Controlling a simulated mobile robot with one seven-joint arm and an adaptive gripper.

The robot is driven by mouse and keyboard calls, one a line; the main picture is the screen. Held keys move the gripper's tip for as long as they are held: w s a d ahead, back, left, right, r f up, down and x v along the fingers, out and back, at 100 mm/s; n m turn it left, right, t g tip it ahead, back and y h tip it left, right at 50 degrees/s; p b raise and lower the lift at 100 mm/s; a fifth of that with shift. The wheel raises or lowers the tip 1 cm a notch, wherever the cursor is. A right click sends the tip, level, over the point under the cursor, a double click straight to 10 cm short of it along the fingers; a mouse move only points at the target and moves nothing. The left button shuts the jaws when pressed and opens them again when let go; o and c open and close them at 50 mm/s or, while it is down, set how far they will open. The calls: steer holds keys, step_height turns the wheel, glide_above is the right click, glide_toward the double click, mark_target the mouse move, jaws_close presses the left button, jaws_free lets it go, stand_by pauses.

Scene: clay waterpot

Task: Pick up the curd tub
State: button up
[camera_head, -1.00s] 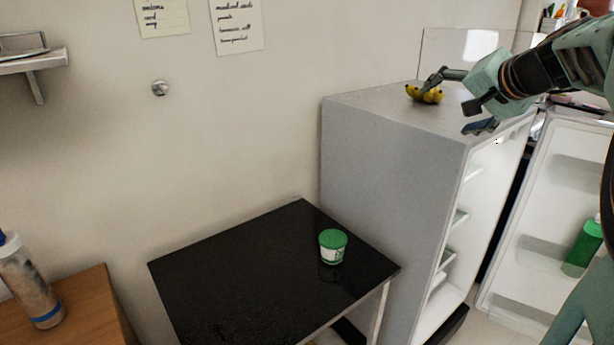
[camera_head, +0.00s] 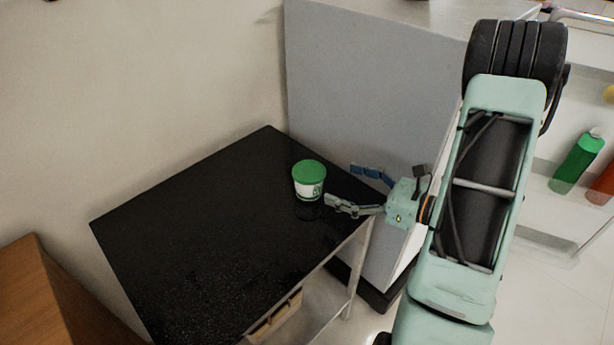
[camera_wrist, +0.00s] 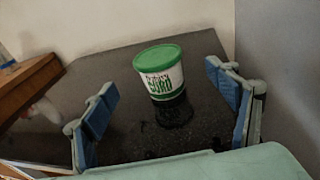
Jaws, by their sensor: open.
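The curd tub (camera_head: 309,181) is a small white tub with a green lid and green lettering. It stands upright on the black tabletop (camera_head: 200,230), near the corner beside the fridge. My gripper (camera_head: 348,188) is open and empty, just right of the tub, with its fingers pointing toward it. In the wrist view the tub (camera_wrist: 160,74) shows ahead, between the two blue-padded fingers (camera_wrist: 168,102) and apart from both.
A wooden surface (camera_head: 40,300) is at the lower left. The black tabletop is otherwise clear.

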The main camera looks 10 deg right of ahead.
mark_target(313, 172)
steer(key=x, duration=0.4)
steer(key=shift+w+a, duration=0.15)
steer(key=shift+a, duration=0.2)
steer(key=shift+r+x, duration=0.15)
steer(key=shift+x, duration=1.2)
steer(key=shift+r+x, duration=0.1)
steer(key=shift+x, duration=1.25)
steer(key=shift+c, duration=0.2)
steer(key=c, duration=1.6)
